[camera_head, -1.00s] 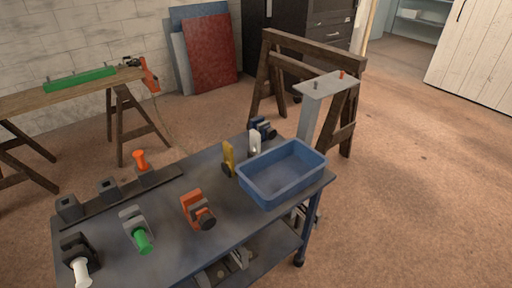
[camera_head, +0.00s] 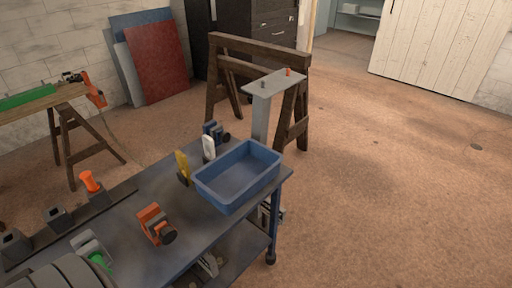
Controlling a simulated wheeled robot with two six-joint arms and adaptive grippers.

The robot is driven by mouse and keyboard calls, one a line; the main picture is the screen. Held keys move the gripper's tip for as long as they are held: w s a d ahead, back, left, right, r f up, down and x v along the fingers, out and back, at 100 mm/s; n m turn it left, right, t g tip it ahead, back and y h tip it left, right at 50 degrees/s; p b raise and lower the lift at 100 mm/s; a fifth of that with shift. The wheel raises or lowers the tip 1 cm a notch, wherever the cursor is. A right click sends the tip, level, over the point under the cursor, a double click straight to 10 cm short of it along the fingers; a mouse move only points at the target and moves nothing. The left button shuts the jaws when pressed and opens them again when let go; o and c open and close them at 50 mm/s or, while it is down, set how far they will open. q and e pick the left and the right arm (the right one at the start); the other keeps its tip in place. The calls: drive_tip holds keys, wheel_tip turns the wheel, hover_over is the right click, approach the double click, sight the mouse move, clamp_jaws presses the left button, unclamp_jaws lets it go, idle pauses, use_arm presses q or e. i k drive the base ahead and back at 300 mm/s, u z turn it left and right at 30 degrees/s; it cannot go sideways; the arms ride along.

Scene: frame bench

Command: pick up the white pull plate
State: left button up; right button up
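The white pull plate (camera_head: 208,147) appears to be the small, pale, rounded upright piece on the workbench (camera_head: 130,217). It stands behind the blue bin, between a yellow piece and a dark blue tool. Its lower part is partly hidden by the bin. Neither of my grippers shows in the view.
A blue bin (camera_head: 237,176) stands at the bench's right end. A yellow piece (camera_head: 182,168), a dark blue tool (camera_head: 215,132) and an orange clamp (camera_head: 155,225) are also on the bench. A wooden sawhorse (camera_head: 258,62) stands behind. Floor on the right is clear.

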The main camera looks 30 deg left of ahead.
sight(209, 145)
drive_tip(key=z, duration=0.05)
drive_tip(key=i, duration=3.5)
drive_tip(key=u, duration=3.1)
